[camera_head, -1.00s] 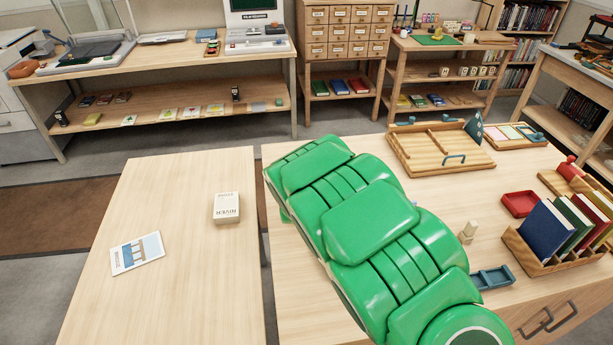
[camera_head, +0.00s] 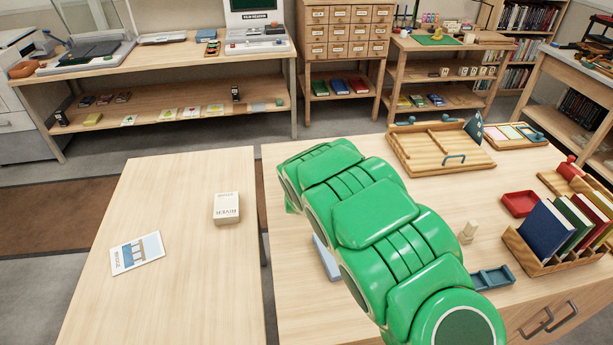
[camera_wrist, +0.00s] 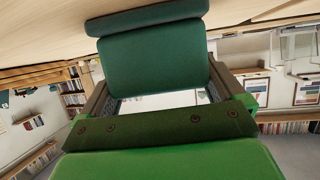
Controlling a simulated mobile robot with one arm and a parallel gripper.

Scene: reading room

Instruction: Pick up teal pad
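The teal pad (camera_wrist: 155,62) fills the middle of the wrist view, with a darker teal part (camera_wrist: 148,17) above it. My gripper (camera_wrist: 160,85) has one finger at each side of the pad. Both fingers appear to meet its side edges, so it looks shut on the pad. A pale gap shows between the pad and the gripper's palm. In the head view my green arm hides the gripper and the pad.
A long table (camera_head: 300,300) carries a wooden tray (camera_head: 435,152), a red tray (camera_head: 520,203), a book rack (camera_head: 545,262) and a blue tray (camera_head: 492,278). A pale blue item (camera_head: 325,258) shows beside my arm. The left table (camera_head: 180,290) holds a white box (camera_head: 226,208) and a card (camera_head: 138,253).

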